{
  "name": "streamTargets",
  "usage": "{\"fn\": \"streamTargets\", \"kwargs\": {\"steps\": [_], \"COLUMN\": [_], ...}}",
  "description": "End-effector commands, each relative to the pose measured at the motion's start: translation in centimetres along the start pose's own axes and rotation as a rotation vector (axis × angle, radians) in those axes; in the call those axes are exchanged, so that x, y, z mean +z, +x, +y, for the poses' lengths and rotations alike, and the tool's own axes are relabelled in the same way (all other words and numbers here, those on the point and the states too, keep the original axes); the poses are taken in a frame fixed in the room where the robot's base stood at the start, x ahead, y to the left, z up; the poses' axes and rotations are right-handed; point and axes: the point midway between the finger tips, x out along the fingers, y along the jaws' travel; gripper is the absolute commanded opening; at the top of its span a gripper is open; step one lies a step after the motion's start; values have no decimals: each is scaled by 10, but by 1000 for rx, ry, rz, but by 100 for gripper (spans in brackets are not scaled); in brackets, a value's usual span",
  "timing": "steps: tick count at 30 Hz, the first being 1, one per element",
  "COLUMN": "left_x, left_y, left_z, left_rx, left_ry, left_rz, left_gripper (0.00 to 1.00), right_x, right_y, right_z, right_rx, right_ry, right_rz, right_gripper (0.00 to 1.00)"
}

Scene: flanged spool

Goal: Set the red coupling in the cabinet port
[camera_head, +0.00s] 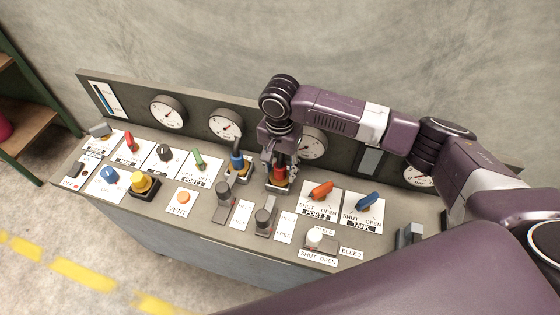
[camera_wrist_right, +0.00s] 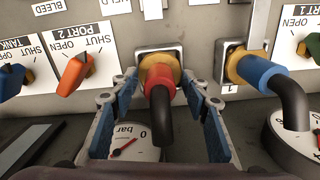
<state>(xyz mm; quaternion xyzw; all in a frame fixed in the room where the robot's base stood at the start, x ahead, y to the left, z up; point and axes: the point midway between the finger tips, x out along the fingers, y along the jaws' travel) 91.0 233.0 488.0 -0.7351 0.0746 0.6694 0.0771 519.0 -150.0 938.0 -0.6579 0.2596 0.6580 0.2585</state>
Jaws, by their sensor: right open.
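The red coupling (camera_head: 280,177) sits at the cabinet port, under my right gripper (camera_head: 279,160). In the right wrist view the red coupling (camera_wrist_right: 160,88), with a black hose end, meets the brass collar of the port (camera_wrist_right: 153,62) in its square plate. It looks lined up with the collar; how deep it sits I cannot tell. My right gripper's blue-padded fingers (camera_wrist_right: 160,98) stand open on both sides of the coupling, with visible gaps. My left gripper is not in view.
A blue coupling (camera_head: 237,160) sits in the neighbouring port, close by. The orange PORT 2 lever (camera_head: 320,190) and blue TANK lever (camera_head: 367,201) stand to the right. Gauges (camera_head: 225,124) line the back panel. Several knobs and buttons fill the panel's left part.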

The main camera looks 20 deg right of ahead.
Motion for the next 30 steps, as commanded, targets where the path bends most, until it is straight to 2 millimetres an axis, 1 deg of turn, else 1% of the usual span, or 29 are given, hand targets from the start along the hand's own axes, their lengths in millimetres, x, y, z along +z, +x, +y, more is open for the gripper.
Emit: {"fn": "streamTargets", "kwargs": {"steps": [2, 5, 12, 15, 18, 21, 24, 30], "left_x": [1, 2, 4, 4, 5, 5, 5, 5], "left_y": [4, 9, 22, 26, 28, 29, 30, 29], "left_z": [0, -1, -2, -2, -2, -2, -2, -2], "left_rx": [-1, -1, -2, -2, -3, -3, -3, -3], "left_ry": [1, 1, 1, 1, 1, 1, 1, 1], "left_rz": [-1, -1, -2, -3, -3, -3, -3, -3], "left_gripper": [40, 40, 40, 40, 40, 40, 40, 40], "right_x": [-1, 0, 0, -1, 0, 0, 0, 0], "right_y": [-6, -22, -75, -95, -110, -118, -123, -124], "right_z": [-1, -1, -2, -1, -1, -1, 0, 0], "right_rx": [-3, -5, -6, -4, -4, -2, 0, 0], "right_ry": [-1, -2, -2, -1, 0, 0, 0, 0], "right_rz": [2, 1, 2, 2, 1, 0, -1, -1], "right_gripper": [43, 43, 43, 43, 43, 43, 43, 43]}}
